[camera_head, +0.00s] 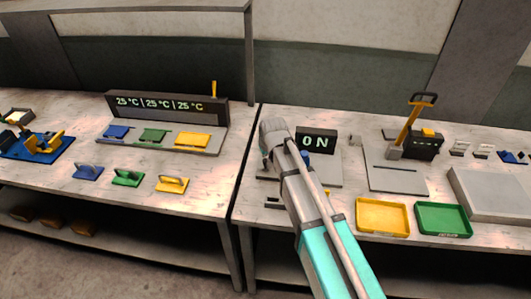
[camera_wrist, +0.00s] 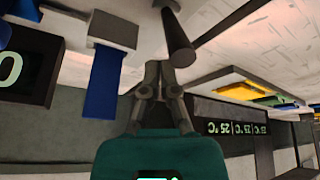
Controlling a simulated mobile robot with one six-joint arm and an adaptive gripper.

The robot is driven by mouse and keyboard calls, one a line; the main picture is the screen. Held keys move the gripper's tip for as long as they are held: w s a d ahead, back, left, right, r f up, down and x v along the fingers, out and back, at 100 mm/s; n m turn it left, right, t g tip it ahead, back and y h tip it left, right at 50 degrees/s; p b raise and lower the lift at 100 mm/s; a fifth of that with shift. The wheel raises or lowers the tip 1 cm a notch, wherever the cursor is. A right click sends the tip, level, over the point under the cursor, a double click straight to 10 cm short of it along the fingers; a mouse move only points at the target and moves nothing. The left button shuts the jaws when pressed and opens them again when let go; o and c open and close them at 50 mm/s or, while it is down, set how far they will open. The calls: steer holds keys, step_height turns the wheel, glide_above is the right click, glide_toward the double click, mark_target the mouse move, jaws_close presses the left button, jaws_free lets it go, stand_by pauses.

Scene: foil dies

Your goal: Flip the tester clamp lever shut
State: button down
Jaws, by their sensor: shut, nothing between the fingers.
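The tester appears to be the grey unit with the black ON display (camera_head: 316,141) on the right table, partly hidden behind my arm. In the wrist view, the edge of that display (camera_wrist: 20,80) shows at the left, beside a blue strip (camera_wrist: 104,82) under a pale block (camera_wrist: 113,30). A dark round bar (camera_wrist: 178,38), seemingly the clamp lever, stands out close to my fingertips. My gripper (camera_wrist: 160,68) is shut and empty, with its tips just beside the bar's end; I cannot tell whether they touch. In the head view my arm hides the lever.
A press with a yellow lever (camera_head: 409,125) stands to the right. Yellow (camera_head: 382,231) and green (camera_head: 443,234) trays lie near the front edge. On the left table are a temperature display (camera_head: 165,105) and several coloured handled blocks. A gap separates the tables.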

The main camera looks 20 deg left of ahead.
steer(key=shift+s+a+r, duration=0.1)
steer(key=shift+a, duration=0.1)
steer(key=shift+a+r, duration=0.1)
steer(key=shift+s+r+p, duration=0.2)
steer(key=shift+r+p, duration=0.4)
steer(key=shift+p, duration=0.2)
steer(key=shift+r, duration=0.1)
steer(key=shift+s+r+p, duration=0.15)
steer(key=shift+r+p, duration=0.15)
steer(key=shift+p, duration=0.15)
steer(key=s+d+r+p, duration=0.3)
steer(key=s+r+p, duration=0.2)
steer(key=r+p, duration=0.2)
stand_by(0.6)
